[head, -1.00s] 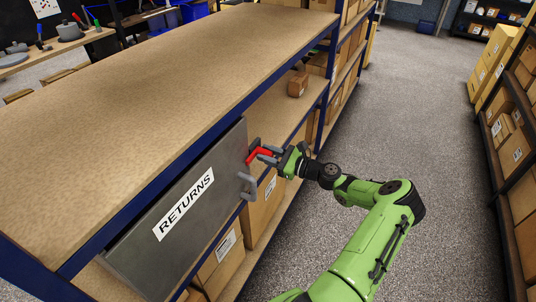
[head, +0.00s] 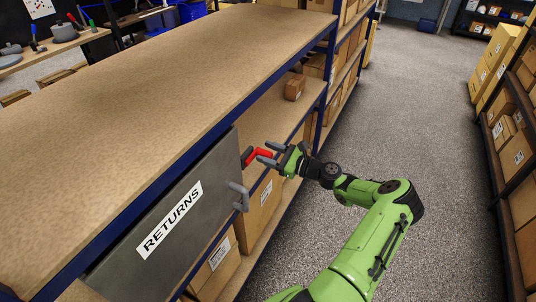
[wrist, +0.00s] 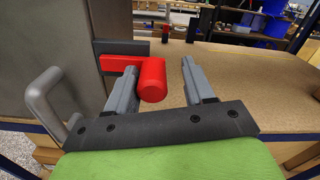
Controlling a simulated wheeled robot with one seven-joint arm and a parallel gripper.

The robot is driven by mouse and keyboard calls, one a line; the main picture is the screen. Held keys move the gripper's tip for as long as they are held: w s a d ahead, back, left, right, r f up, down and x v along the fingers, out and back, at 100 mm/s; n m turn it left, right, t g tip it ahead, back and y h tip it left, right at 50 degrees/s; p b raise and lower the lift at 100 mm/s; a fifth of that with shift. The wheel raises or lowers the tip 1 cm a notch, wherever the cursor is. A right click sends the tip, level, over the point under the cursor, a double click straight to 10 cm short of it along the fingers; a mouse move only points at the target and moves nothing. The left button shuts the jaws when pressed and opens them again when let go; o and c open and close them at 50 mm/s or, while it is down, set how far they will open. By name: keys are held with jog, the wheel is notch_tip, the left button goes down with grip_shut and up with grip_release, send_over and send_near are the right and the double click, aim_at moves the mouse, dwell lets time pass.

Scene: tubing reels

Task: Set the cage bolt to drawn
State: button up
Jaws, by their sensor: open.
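The cage bolt's red handle (head: 259,154) is an L-shaped bar with a round end, on a dark mount at the right edge of the grey RETURNS panel (head: 205,205). In the wrist view the red handle (wrist: 152,80) points toward me from its dark plate (wrist: 120,47). My gripper (head: 266,155) is at the handle. In the wrist view my gripper (wrist: 158,85) is open, with the red end between its fingers in the picture, closer to the left finger. I cannot tell whether they touch.
A grey pull handle (head: 239,196) juts from the panel just below the bolt and shows left of my gripper in the wrist view (wrist: 45,105). A wooden shelf top (head: 160,95) lies above. Cartons (head: 262,202) stand below. The aisle floor (head: 420,130) is clear.

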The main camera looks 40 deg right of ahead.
jog(key=shift+a, duration=0.15)
jog(key=p+v, duration=0.1)
jog(key=v, duration=1.4)
jog(key=shift+s, duration=0.35)
jog(key=shift+d, duration=0.25)
